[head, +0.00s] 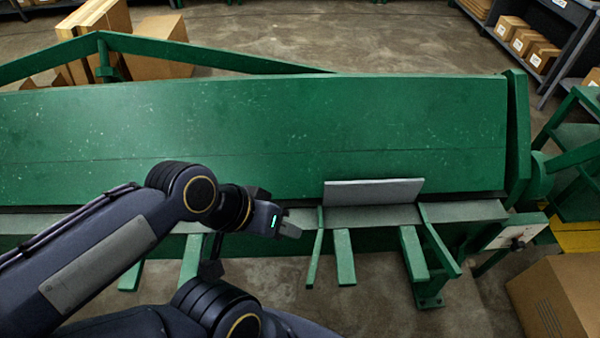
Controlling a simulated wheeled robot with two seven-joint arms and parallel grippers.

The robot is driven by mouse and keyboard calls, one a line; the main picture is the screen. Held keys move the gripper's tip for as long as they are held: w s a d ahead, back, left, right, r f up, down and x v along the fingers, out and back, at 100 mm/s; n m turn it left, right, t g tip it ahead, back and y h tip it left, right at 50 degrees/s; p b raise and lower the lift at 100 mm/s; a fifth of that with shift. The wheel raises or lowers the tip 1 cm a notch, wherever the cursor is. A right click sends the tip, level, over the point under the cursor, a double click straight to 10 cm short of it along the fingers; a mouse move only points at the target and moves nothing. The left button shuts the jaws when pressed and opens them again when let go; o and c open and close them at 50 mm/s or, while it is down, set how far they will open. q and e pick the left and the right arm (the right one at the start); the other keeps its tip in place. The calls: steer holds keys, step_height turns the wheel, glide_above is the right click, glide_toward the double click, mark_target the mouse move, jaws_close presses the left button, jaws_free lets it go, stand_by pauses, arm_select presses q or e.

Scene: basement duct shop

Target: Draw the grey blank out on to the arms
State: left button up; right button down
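The grey blank (373,192) shows as a flat light-grey strip along the lower edge of the big green face of the folding machine (250,135), right of centre. It looks tilted up against that face; whether more of it lies on the grey bed below I cannot tell. Green arms (345,257) (413,252) stick out from the machine's near side, below the blank. My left gripper (288,229) is left of the blank, at the bed's near edge and apart from the blank. Its fingers are seen from the side, so their opening is unclear. My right gripper is not visible.
A cardboard box (560,297) stands on the floor at the lower right. A small box with a black knob (514,238) sits at the machine's right end. Shelves with cartons (527,42) are at the upper right. Bare floor (380,300) lies under the arms.

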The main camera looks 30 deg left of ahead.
arm_select(q)
steer(key=n, duration=0.1)
steer(key=n+t+h, duration=0.2)
steer(key=n+h, duration=0.5)
steer(key=n, duration=1.5)
glide_toward(334, 182)
steer(key=shift+w+d+f, duration=0.25)
steer(key=shift+f, duration=0.1)
steer(key=p+x, duration=0.1)
steer(key=x, duration=0.7)
steer(key=shift+r, duration=0.15)
